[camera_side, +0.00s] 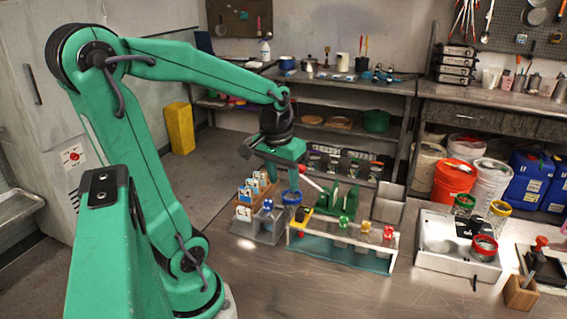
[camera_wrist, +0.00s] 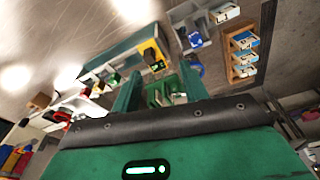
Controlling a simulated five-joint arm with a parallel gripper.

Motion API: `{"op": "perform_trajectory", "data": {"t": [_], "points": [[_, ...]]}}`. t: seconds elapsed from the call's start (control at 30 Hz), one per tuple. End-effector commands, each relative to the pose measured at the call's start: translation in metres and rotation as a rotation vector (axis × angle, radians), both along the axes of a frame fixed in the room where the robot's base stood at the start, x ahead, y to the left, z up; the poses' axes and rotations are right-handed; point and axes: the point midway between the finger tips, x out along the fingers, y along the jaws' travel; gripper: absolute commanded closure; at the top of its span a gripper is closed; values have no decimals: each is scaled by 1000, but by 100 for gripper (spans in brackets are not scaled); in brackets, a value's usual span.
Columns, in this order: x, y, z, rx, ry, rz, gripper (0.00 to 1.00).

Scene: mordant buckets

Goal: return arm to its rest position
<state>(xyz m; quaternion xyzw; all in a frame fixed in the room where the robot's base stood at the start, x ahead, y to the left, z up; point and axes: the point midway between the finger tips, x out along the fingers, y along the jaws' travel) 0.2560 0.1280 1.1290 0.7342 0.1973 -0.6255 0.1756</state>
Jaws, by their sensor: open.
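My green arm reaches from the left over the metal bench in the side view. My gripper (camera_side: 282,183) hangs down over the middle of the bench, above and close to a small blue-rimmed bucket (camera_side: 292,199). In the wrist view my gripper (camera_wrist: 158,82) shows two green fingers spread apart with nothing held between them. A green rack (camera_wrist: 166,92) shows beyond the gap. Whether a fingertip touches the blue bucket cannot be told from the side view.
A wooden card holder (camera_side: 245,213) stands left of the gripper. A white-framed stand (camera_side: 345,250) with small coloured items is in front. A white tray (camera_side: 455,262) with coloured-rimmed jars is right. A wooden block (camera_side: 520,292) stands front right. The front bench is bare.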

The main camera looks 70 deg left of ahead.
Motion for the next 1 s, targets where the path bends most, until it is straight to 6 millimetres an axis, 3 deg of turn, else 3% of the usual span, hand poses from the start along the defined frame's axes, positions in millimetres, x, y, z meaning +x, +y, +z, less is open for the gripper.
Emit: {"op": "perform_trajectory", "data": {"t": [0.2,0.5,0.7,1.0], "points": [[-3,-50,23,49,-108,-187,56],[-20,-105,43,90,-253,-419,56],[-29,-124,49,99,-312,-508,56],[-32,-128,49,100,-324,-529,56]]}}
